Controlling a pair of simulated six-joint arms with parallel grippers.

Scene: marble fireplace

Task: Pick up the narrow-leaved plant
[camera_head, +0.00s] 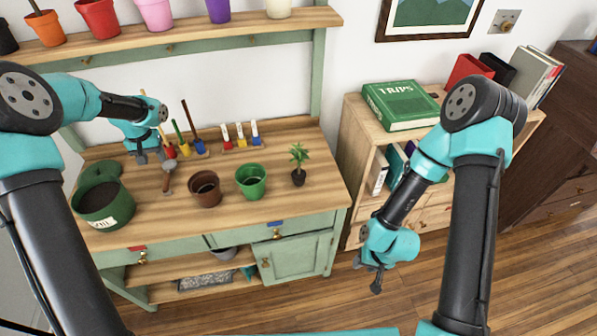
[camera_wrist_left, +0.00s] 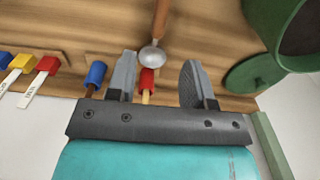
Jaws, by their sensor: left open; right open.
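The narrow-leaved plant (camera_head: 299,157) stands upright in a small dark pot at the right part of the wooden bench top. My left gripper (camera_head: 152,158) is at the back left of the bench, well to the left of the plant. In the left wrist view my left gripper (camera_wrist_left: 158,58) has its fingers apart, with a round-headed tool (camera_wrist_left: 152,55) showing between them; I cannot tell whether they touch it. My right gripper (camera_head: 368,276) is open and empty, low over the floor to the right of the bench. The plant is outside the left wrist view.
A brown pot (camera_head: 204,189) and a green pot (camera_head: 251,181) stand left of the plant. A large green container (camera_head: 103,200) is at the left. Coloured-handled tools (camera_head: 240,135) line the back. A bookcase (camera_head: 360,125) stands right of the bench.

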